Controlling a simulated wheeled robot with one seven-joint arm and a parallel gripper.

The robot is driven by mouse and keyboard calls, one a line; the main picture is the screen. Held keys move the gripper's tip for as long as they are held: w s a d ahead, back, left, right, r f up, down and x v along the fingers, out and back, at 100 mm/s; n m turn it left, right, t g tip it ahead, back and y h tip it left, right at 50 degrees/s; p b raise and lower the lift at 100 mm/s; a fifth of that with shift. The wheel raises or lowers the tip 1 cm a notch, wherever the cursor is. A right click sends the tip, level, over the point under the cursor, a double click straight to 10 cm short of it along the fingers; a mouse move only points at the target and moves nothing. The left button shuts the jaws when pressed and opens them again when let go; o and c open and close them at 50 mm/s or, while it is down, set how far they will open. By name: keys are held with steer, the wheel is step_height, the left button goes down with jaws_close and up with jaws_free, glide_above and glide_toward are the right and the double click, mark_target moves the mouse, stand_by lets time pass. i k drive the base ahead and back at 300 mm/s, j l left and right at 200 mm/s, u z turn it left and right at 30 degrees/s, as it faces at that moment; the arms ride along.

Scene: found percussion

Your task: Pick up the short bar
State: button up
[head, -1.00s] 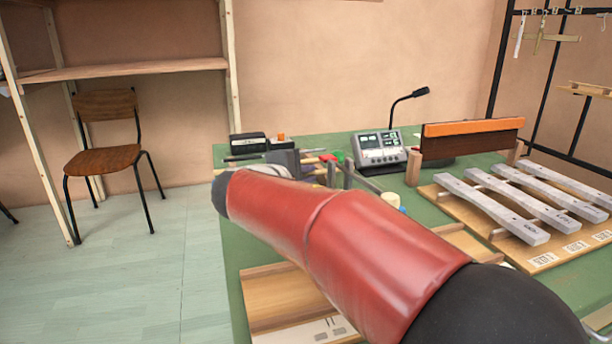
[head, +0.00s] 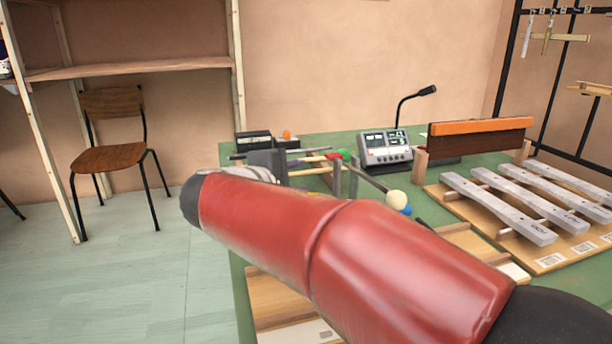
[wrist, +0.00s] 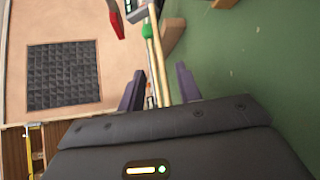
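Several grey metal bars (head: 497,206) lie side by side on a wooden frame at the right of the green table in the head view. I cannot tell which of them, if any, is the short bar. My gripper (wrist: 160,90) shows in the wrist view with its two dark fingers apart and nothing held between them. Thin mallet sticks show beyond the fingers. In the head view my red arm crosses the table, and the fingertips cannot be made out. The arm hides part of the wooden trays at the front.
Mallets, one with a cream head (head: 396,199), lie at a stand with grey posts in mid-table. A grey console (head: 385,148) with a gooseneck microphone and an orange-topped board (head: 478,127) stand behind. A black rack (head: 550,80) is at right.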

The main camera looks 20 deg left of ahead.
mark_target(575, 224)
steer(key=k+j, duration=0.2)
steer(key=k, duration=0.25)
steer(key=k+j, duration=0.2)
steer(key=k, duration=0.3)
steer(key=k+j, duration=0.2)
steer(key=k, duration=0.25)
